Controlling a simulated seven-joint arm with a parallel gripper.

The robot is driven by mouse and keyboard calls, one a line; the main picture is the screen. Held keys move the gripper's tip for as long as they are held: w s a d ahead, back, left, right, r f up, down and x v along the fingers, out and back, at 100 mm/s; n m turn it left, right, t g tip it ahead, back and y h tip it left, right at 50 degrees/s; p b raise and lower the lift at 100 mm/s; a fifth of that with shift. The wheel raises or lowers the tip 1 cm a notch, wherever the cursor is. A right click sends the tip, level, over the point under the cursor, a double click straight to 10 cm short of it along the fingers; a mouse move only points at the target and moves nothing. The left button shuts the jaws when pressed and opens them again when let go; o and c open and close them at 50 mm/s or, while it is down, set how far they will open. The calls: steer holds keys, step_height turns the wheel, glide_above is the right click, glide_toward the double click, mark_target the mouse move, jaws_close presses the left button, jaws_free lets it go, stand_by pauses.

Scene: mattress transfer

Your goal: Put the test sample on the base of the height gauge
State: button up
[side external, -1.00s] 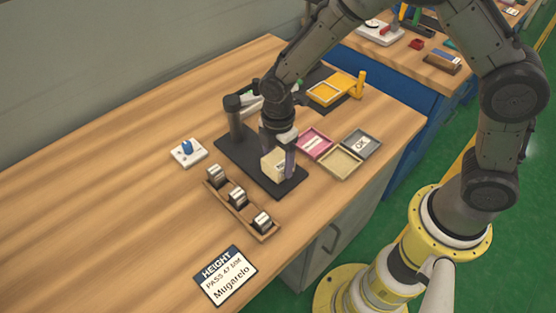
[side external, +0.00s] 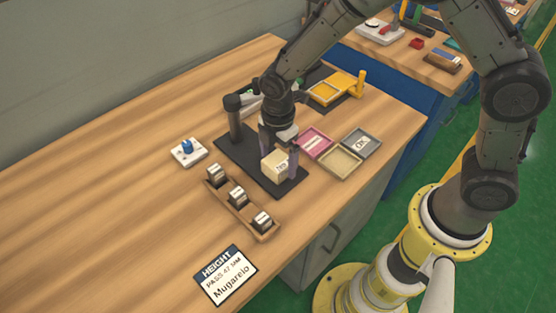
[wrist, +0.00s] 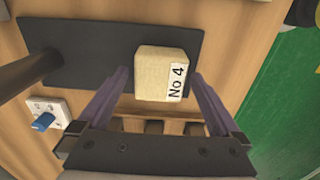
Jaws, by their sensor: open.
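The test sample (side external: 274,165) is a cream block with a "No 4" label. It rests on the dark flat base (side external: 293,191) of the height gauge, near the base's front end. In the wrist view the sample (wrist: 154,72) sits on the dark base (wrist: 105,35). The gauge's post (side external: 234,122) rises from the base's far left part. My gripper (side external: 280,153) is open, above and around the sample. In the wrist view its two fingers (wrist: 160,88) are apart, with visible gaps on both sides of the sample.
A wooden rack (side external: 259,230) with several dark pieces stands in front of the base. A white plate with a blue knob (side external: 188,151) lies left. Pink (side external: 323,148), tan (side external: 348,173) and grey trays (side external: 370,145) lie right. A height card (side external: 226,275) lies at the front.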

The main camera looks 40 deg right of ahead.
mark_target(278, 160)
step_height(278, 160, up, 11)
steer(key=s+d+r+m+t, duration=0.3)
steer(key=s+d+r+m, duration=0.5)
steer(key=r, duration=0.2)
steer(key=s+d+m+t, duration=0.1)
steer(key=s+d+m, duration=0.2)
steer(key=s+m, duration=0.2)
steer(key=s+d+r+m+t, duration=0.1)
steer(key=s+d+m, duration=0.2)
steer(key=s+m, duration=0.2)
steer(key=s, duration=0.2)
steer(key=shift+s+r+t, duration=0.25)
steer(key=shift+s+t, duration=0.05)
